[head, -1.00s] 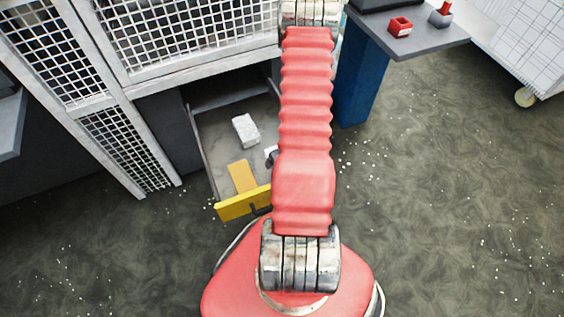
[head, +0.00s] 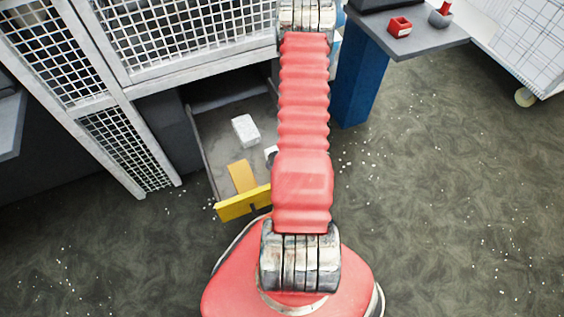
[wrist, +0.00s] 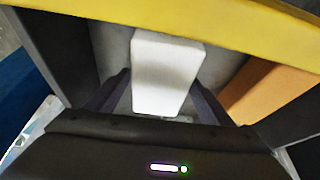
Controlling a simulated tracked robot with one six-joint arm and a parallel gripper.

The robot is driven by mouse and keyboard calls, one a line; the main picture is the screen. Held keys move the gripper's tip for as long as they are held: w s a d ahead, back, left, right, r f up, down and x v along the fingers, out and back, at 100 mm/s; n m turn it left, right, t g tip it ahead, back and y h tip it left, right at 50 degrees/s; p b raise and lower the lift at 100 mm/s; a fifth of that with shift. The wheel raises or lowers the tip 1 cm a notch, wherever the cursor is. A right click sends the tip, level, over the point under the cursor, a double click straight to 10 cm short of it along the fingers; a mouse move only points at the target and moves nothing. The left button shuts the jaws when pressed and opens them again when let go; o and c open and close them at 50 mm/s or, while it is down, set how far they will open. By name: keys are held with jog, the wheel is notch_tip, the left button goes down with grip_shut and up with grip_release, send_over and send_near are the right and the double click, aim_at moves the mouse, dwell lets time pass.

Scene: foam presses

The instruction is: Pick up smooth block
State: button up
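A white block (head: 245,130) lies in an open drawer (head: 206,155) under the caged machine. My gripper (wrist: 160,88) is open in the wrist view, with one dark finger on each side of the block. I cannot tell whether the fingers touch it or how far below them it lies. In the head view my red arm hides the gripper.
The drawer's yellow front (head: 241,203) stands close to my base. A flat orange-yellow piece (head: 242,176) lies in the drawer beside the block. Bare floor lies to the right.

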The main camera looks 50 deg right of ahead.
jog(key=c, duration=0.9)
jog(key=shift+r, duration=0.15)
jog(key=shift+r, duration=13.85)
